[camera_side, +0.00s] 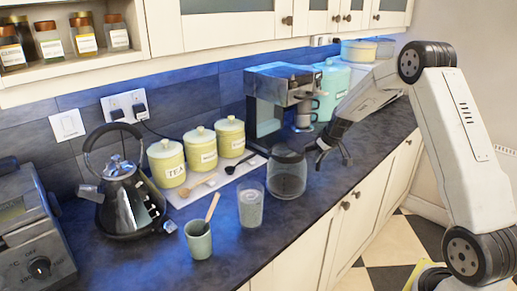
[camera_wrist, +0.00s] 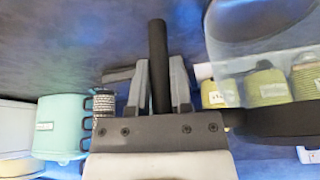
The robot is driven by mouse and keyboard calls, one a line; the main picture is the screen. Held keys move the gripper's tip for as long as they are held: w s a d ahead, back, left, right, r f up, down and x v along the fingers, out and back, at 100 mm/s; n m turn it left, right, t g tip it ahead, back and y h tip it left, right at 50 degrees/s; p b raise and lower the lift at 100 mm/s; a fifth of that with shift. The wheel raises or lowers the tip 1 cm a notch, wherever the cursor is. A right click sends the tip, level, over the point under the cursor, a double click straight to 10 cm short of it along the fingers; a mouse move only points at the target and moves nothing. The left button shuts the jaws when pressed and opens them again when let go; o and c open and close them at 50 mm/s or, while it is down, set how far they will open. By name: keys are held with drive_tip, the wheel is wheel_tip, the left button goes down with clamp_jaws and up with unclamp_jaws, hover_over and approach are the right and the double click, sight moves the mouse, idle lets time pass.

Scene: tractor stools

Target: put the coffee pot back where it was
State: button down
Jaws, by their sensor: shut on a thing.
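My gripper (camera_side: 322,148) is at the pot's right side, on the handle. In the wrist view, my gripper (camera_wrist: 160,85) has its two fingers on either side of the black handle (camera_wrist: 157,45), and the pot's clear glass (camera_wrist: 227,78) shows at the right.
A water glass (camera_side: 251,205) and a grey cup (camera_side: 198,240) with a wooden stick stand left of the pot. A kettle (camera_side: 130,200) is farther left. Turquoise containers (camera_side: 333,80) stand behind. Wall cabinets overhang the counter.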

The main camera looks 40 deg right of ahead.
drive_tip(key=c, duration=0.5)
unclamp_jaws()
drive_tip(key=shift+c, duration=0.2)
drive_tip(key=shift+r, duration=0.15)
drive_tip(key=v, duration=1.2)
drive_tip(key=shift+a, duration=0.15)
drive_tip(key=s+a+f+n+g, duration=0.1)
drive_tip(key=s+a+f, duration=0.1)
drive_tip(key=a, duration=0.6)
drive_tip(key=s+a+f, duration=0.2)
drive_tip(key=a+f, duration=0.1)
drive_tip(key=a, duration=0.6)
drive_tip(key=s+a+f+n+g, duration=0.1)
drive_tip(key=s+a+f, duration=0.2)
drive_tip(key=s+a, duration=0.8)
drive_tip(key=shift+f+y, duration=0.35)
drive_tip(key=shift+y, duration=0.05)
